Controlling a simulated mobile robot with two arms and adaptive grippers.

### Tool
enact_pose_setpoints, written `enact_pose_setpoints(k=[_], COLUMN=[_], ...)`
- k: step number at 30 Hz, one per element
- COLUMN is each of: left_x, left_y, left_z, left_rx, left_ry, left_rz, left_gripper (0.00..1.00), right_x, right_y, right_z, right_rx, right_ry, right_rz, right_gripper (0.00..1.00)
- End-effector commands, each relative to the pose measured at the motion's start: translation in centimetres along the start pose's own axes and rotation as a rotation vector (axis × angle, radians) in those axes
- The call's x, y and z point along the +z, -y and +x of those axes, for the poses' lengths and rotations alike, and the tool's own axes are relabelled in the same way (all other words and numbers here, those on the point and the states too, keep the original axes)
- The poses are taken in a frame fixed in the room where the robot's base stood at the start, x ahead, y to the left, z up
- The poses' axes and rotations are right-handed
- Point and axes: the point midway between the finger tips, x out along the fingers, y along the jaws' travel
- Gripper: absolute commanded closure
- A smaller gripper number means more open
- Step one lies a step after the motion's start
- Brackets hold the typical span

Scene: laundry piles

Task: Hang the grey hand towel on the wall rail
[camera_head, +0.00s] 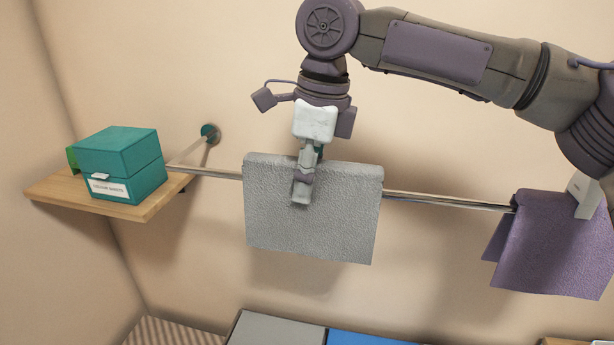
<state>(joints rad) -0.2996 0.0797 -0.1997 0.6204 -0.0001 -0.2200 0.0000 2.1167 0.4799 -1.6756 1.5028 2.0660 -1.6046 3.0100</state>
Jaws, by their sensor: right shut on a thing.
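The grey hand towel (340,225) hangs spread out at the middle of the metal wall rail (445,202). Its top edge shows a little above the line of the rail, and it hides the rail behind it. I cannot tell whether a rear layer falls behind the rail or whether the towel rests on it. My right gripper (302,190) comes down from above and is shut on the towel's upper part, left of its middle, with one finger in front of the cloth. The other finger is hidden behind the towel. My left gripper is not in view.
A purple towel (555,245) hangs at the rail's right end, with a pale piece (583,195) against it. A teal labelled box (125,160) stands on a wooden shelf (150,205) at left. Bare rail shows on both sides of the grey towel. Grey (275,333) and blue (365,338) surfaces lie below.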

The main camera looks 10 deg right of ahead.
Motion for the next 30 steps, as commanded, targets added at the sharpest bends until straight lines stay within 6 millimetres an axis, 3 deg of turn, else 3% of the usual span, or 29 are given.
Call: enact_pose_setpoints(k=[14, 15, 19, 30], left_x=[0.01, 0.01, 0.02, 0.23], left_y=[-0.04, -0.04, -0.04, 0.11], left_z=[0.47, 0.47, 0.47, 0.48], left_rx=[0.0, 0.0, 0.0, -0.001], left_ry=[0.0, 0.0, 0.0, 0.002], left_rz=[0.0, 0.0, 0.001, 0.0], left_gripper=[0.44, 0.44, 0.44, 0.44], right_x=[-0.07, -0.07, -0.08, -0.06], right_y=[0.01, 0.0, 0.0, 0.01], right_z=[0.49, 0.49, 0.5, 0.23], right_rx=[0.0, 0.0, 0.0, -0.001], right_ry=[0.001, 0.001, 0.001, 0.001], right_rz=[0.0, 0.0, 0.0, 0.0], right_gripper=[1.0, 0.58, 0.37, 0.34])
